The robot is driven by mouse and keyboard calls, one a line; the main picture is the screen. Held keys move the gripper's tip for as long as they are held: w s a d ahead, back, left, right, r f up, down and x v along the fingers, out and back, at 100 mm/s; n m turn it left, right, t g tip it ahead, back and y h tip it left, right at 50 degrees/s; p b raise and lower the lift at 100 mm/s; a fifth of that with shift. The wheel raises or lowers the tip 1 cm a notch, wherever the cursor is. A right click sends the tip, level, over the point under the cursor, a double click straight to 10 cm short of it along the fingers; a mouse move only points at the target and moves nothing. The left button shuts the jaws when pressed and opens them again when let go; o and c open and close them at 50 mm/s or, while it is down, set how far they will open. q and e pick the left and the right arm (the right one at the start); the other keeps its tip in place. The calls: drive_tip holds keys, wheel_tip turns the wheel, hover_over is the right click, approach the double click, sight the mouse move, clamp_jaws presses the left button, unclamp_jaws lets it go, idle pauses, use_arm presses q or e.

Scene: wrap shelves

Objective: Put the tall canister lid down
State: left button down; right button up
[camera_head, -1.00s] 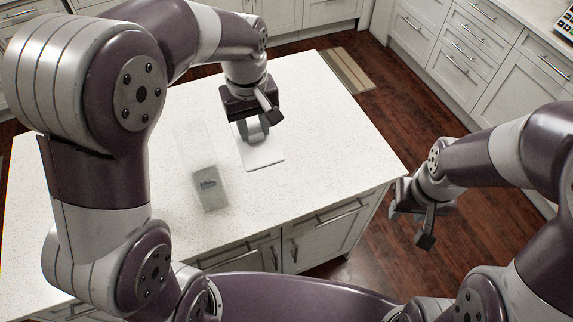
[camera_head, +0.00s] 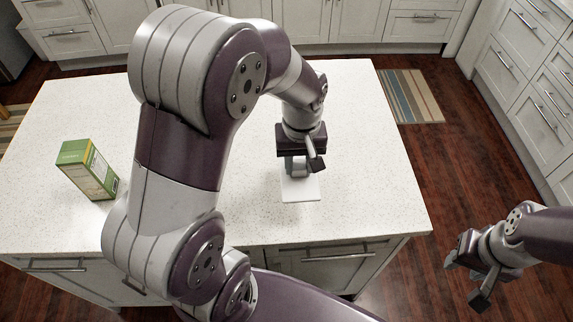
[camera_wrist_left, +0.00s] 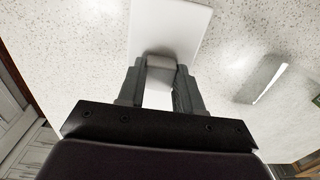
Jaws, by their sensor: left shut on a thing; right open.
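The tall canister lid is a flat white rectangle (camera_head: 301,190) on or just above the white countertop; I cannot tell if it touches. In the left wrist view the lid (camera_wrist_left: 170,28) lies under the fingers, with a small grey knob between them. My left gripper (camera_head: 298,172) points down and is shut on the lid's knob; its fingers also show in the left wrist view (camera_wrist_left: 160,80). My right gripper (camera_head: 468,278) is open and empty, out past the counter's right front corner. The tall canister is hidden behind my left arm in the head view.
A green box (camera_head: 88,170) stands on the left of the island countertop (camera_head: 375,190). A pale, slanted shape (camera_wrist_left: 263,80), perhaps part of the canister, shows in the wrist view. The counter right of the lid is clear. A striped rug (camera_head: 412,97) lies on the floor beyond.

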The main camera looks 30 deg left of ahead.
use_arm(q)
drive_tip(key=a+f, duration=0.1)
drive_tip(key=w+a+f, duration=0.1)
drive_tip(key=a, duration=0.1)
drive_tip(key=w+a+f, duration=0.1)
drive_tip(key=shift+a, duration=0.25)
wheel_tip(320, 180, down, 4)
drive_tip(key=shift+r+p, duration=0.15)
drive_tip(key=shift+p, duration=0.35)
drive_tip(key=shift+f, duration=0.2)
drive_tip(key=shift+f, duration=0.1)
drive_tip(key=c, duration=0.8)
unclamp_jaws()
drive_tip(key=shift+o, duration=0.2)
